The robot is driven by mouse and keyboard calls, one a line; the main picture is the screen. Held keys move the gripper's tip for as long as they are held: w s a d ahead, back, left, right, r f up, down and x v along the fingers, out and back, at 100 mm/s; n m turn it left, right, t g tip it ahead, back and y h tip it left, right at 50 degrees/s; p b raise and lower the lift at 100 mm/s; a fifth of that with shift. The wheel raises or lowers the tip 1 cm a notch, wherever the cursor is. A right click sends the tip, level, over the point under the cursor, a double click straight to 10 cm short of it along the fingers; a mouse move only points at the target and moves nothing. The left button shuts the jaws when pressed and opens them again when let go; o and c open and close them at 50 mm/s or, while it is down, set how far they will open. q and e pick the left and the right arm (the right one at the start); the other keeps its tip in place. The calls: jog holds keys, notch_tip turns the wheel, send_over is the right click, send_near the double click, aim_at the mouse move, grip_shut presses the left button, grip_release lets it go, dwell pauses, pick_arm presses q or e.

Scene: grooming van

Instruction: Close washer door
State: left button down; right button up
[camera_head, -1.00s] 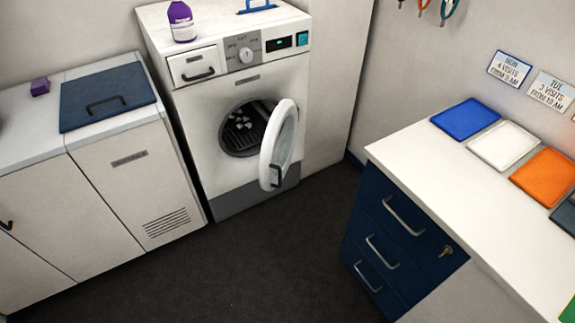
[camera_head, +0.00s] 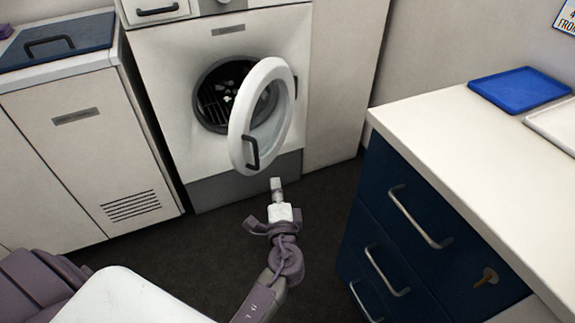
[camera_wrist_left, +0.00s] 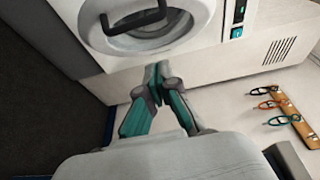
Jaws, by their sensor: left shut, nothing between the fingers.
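The white washer (camera_head: 160,75) stands against the back wall. Its round door (camera_head: 239,118) is swung open toward me, hinged on the right, and the dark drum opening (camera_head: 212,100) shows behind it. A dark handle (camera_head: 252,153) is on the door's lower left rim. My left gripper (camera_head: 277,184) is shut and empty, in front of and just below the door, right of the handle in the picture. In the left wrist view the closed fingertips (camera_wrist_left: 157,72) point toward the door (camera_wrist_left: 95,28) and its handle (camera_wrist_left: 135,20), apart from them. My right gripper is not in view.
A blue drawer cabinet (camera_head: 385,185) with a white top (camera_head: 440,125) stands close on the right, its handles sticking out. A white cabinet (camera_head: 85,160) stands on the left. Dark floor (camera_head: 210,240) is open between them.

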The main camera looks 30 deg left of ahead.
pick_arm(q)
jog(key=w+a+p, duration=0.1)
jog(key=w+a, duration=0.8)
jog(key=shift+a, duration=0.3)
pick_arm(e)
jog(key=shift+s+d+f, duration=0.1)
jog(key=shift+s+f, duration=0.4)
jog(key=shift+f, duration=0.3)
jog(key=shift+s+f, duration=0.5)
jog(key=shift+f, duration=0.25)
pick_arm(q)
jog(key=shift+r, duration=0.1)
